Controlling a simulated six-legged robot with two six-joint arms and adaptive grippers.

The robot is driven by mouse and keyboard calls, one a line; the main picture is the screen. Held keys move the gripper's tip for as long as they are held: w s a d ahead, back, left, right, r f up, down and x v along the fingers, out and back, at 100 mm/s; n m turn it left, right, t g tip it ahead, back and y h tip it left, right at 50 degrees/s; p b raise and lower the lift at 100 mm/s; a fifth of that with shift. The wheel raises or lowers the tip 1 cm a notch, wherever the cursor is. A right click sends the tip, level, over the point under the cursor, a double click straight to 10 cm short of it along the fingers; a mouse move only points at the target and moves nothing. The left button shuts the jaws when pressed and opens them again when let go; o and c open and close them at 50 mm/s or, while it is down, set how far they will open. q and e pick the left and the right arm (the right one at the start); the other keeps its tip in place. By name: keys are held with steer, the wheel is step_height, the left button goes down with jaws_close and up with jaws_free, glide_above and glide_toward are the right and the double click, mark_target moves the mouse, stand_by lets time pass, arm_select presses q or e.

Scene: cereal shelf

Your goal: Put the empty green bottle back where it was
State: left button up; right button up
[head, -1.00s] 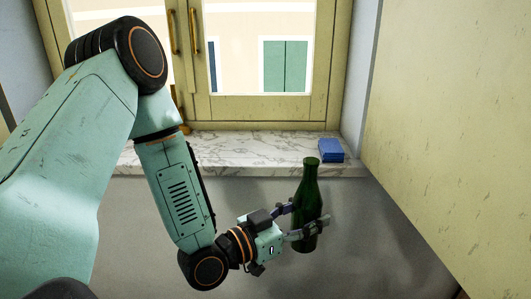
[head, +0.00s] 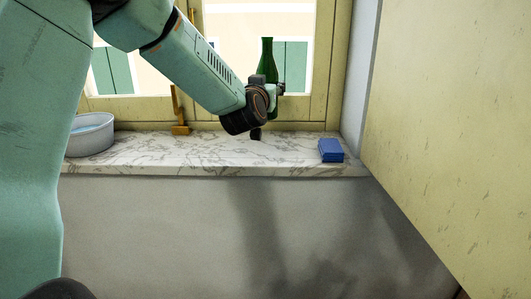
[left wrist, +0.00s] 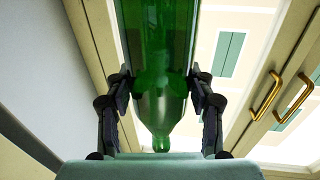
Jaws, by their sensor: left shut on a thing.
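The green bottle (head: 267,60) is upright in the head view, raised in front of the window above the marble sill (head: 215,150). My left gripper (head: 277,89) is shut on it around its body; the wrist partly hides the bottle's lower part. In the left wrist view the green bottle (left wrist: 158,60) stands between the two dark fingers of the left gripper (left wrist: 160,95), which touch it on both sides. My right gripper is not in view.
A blue box-like object (head: 331,150) lies at the right end of the sill. A pale round bowl (head: 90,134) stands at its left end. The sill between them is largely clear. A large cream panel (head: 450,130) closes off the right side.

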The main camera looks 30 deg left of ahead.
arm_select(q)
steer(key=f, duration=0.4)
steer(key=a+f+b, duration=0.1)
steer(key=f, duration=0.1)
steer(key=shift+w+f, duration=0.1)
steer(key=shift+f, duration=0.2)
steer(key=shift+d+f, duration=0.15)
steer(key=shift+f, duration=0.3)
steer(key=f, duration=0.2)
steer(key=f+b, duration=0.1)
steer(key=shift+a+f, duration=0.25)
steer(key=shift+d, duration=0.1)
steer(key=shift+d, duration=0.1)
steer(key=o, duration=1.2)
steer(key=shift+f, duration=0.1)
steer(key=shift+o, duration=0.7)
